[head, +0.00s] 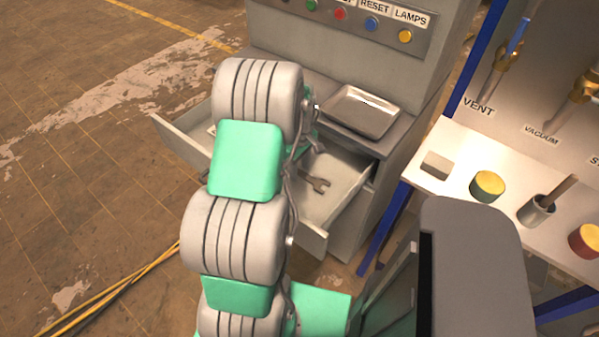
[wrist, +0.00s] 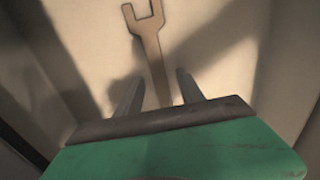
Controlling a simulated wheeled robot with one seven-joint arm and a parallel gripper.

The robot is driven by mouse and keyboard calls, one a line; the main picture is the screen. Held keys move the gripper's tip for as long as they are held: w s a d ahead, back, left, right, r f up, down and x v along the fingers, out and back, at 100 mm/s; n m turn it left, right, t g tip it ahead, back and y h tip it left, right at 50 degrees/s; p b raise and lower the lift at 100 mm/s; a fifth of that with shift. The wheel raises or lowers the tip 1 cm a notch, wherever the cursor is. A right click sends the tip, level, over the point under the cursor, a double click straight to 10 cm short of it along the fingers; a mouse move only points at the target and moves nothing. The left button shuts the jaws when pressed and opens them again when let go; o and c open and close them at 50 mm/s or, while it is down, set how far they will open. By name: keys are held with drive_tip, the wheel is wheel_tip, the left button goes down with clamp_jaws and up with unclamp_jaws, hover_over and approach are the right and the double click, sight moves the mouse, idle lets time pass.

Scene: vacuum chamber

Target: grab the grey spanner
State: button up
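The grey spanner (head: 315,182) lies in the open drawer (head: 345,200) of the grey cabinet in the head view, its open-ended jaw showing and its other end hidden behind my arm. In the wrist view the spanner (wrist: 151,45) looks brownish, with its forked jaw at the top and its handle running down towards my gripper (wrist: 160,84). The two fingers are apart, one on each side of the handle's line. I cannot tell how high they are above the drawer floor. My gripper is hidden behind my arm in the head view.
The drawer walls stand close around the spanner. A metal tray (head: 361,112) sits on the cabinet ledge above the drawer. To the right, a white shelf (head: 461,154) bears a grey block (head: 436,165), a yellow-topped round piece (head: 487,185) and a metal cup (head: 537,211).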

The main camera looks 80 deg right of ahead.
clamp_jaws()
idle(0.6)
